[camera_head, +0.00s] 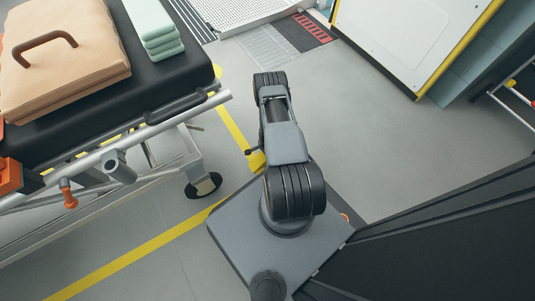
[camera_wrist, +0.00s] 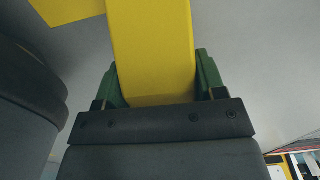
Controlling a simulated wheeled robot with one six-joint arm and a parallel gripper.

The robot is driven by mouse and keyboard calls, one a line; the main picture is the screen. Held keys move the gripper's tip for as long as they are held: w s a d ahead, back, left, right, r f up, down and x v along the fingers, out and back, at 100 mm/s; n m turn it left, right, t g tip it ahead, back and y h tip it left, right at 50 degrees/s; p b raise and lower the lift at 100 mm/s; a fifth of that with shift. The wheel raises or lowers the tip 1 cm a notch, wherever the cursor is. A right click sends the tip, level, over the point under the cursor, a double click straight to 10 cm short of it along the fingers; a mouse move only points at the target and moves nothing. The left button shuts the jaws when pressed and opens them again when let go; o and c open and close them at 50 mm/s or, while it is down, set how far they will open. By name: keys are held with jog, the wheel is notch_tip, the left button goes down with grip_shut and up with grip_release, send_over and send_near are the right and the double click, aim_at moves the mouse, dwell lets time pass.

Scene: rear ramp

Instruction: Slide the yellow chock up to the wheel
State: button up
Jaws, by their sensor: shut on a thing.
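The yellow chock (camera_head: 257,161) shows in part just left of my arm, beside the yellow floor line; my arm hides the rest. In the wrist view the chock (camera_wrist: 152,45) fills the space between the green fingers of my gripper (camera_wrist: 160,78), which is shut on it. A dark stretcher wheel (camera_head: 203,186) with a pale hub stands on the floor to the left of the chock. A visible gap of floor lies between chock and wheel. My gripper is mostly hidden by my arm in the head view.
The stretcher (camera_head: 160,126) carries a tan case (camera_head: 65,70) and folded green cloths (camera_head: 154,28). A yellow line (camera_head: 140,253) crosses the grey floor. A white cabinet (camera_head: 405,40) with yellow edging stands at the upper right. Floor right of my arm is clear.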

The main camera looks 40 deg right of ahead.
aim_at(257, 162)
jog(key=shift+w+a+p, duration=0.25)
jog(key=shift+a+p, duration=0.15)
jog(key=shift+a, duration=1.25)
jog(key=shift+w+a+p, duration=0.2)
jog(key=shift+a+p, duration=0.15)
jog(key=shift+a, duration=1.25)
jog(key=o, duration=1.3)
jog(key=shift+a, duration=0.1)
